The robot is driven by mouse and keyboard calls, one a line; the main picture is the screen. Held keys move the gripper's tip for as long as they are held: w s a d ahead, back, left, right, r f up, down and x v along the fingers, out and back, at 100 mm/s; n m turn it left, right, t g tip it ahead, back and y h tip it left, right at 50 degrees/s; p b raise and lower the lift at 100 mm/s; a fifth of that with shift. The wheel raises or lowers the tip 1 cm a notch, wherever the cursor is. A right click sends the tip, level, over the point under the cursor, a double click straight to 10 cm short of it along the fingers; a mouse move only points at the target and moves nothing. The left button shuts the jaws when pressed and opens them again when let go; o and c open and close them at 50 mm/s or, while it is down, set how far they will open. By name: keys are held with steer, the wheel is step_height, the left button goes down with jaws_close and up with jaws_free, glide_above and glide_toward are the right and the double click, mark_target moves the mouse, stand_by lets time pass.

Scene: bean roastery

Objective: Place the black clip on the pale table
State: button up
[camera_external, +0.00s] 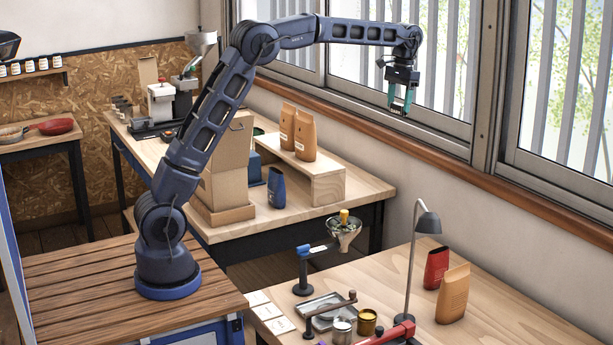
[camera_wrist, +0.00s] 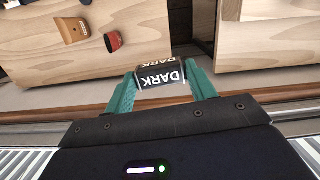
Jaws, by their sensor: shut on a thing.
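My gripper (camera_external: 398,104) is held high near the windows, fingers pointing down. In the wrist view its teal fingers (camera_wrist: 163,88) are shut on a black clip (camera_wrist: 161,76) with "DARK" in white letters. The clip is clear of any surface and barely shows in the external view. A pale wooden table (camera_external: 545,318) stands at the front right, below and apart from my gripper. It also shows at the left in the wrist view (camera_wrist: 40,50). A second light wooden table (camera_external: 238,229) stands behind it; I cannot tell which one the task names.
The front table holds a lamp (camera_external: 411,265), a red bag (camera_external: 436,267), a tan bag (camera_external: 453,294), a funnel stand (camera_external: 303,270) and tins. Its right part is clear. The back table holds cardboard boxes, a blue bag (camera_external: 276,187) and a wooden riser (camera_external: 322,189) with brown bags.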

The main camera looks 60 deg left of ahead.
steer(key=d+m, duration=0.1)
steer(key=d, duration=0.5)
step_height(320, 180, down, 50)
steer(key=shift+w+a+f, duration=0.1)
steer(key=shift+w+f, duration=0.05)
steer(key=shift+f, duration=0.05)
stand_by(0.3)
steer(key=o, duration=0.5)
steer(key=shift+f, duration=0.15)
steer(key=o, duration=0.4)
steer(key=shift+o, duration=0.2)
